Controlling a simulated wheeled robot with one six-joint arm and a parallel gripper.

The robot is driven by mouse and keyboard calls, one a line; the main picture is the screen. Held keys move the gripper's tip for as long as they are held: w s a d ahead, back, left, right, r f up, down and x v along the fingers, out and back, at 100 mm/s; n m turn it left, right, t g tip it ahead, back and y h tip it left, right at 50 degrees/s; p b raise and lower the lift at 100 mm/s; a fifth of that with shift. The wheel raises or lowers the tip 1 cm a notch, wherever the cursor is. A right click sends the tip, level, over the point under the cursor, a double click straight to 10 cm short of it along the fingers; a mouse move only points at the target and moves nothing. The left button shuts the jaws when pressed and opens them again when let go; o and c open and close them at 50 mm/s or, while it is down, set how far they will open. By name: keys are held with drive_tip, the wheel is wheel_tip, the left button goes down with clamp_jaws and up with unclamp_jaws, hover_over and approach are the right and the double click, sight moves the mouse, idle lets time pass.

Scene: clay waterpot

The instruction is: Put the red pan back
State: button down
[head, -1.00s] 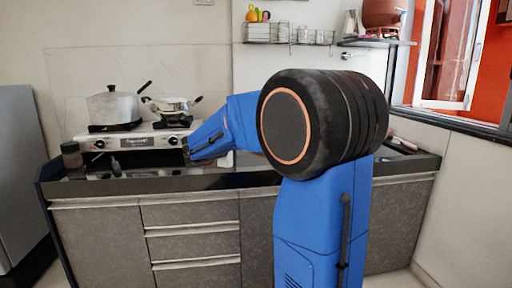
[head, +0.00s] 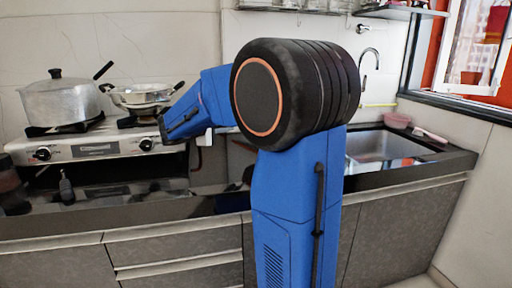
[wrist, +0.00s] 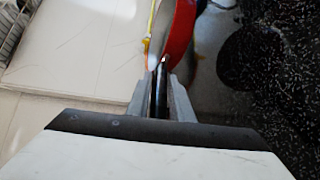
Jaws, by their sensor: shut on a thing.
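My gripper (wrist: 160,95) shows in the wrist view, its two fingers closed around a thin dark handle. The handle runs up to a red curved piece, the red pan (wrist: 181,30), of which only a part shows. The pan is tilted, seen nearly edge-on. In the head view my blue arm with its black joint fills the middle and hides the gripper and the pan.
A gas stove (head: 95,150) bears a lidded pot (head: 60,100) and a metal pan (head: 143,96) at left. A sink (head: 382,146) lies right of my arm. Bottles stand at the counter's left. A shelf (head: 400,12) and window are at upper right.

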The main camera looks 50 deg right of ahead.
drive_tip(key=shift+w+f, duration=0.15)
drive_tip(key=shift+f, duration=0.15)
drive_tip(key=shift+d+f, duration=0.1)
drive_tip(key=shift+f, duration=4.6)
drive_tip(key=c, duration=1.6)
unclamp_jaws()
drive_tip(key=shift+f, duration=0.1)
drive_tip(key=shift+o, duration=0.2)
drive_tip(key=shift+a+r, duration=0.2)
drive_tip(key=v, duration=1.1)
drive_tip(key=shift+a+r, duration=0.1)
drive_tip(key=shift+a, duration=0.25)
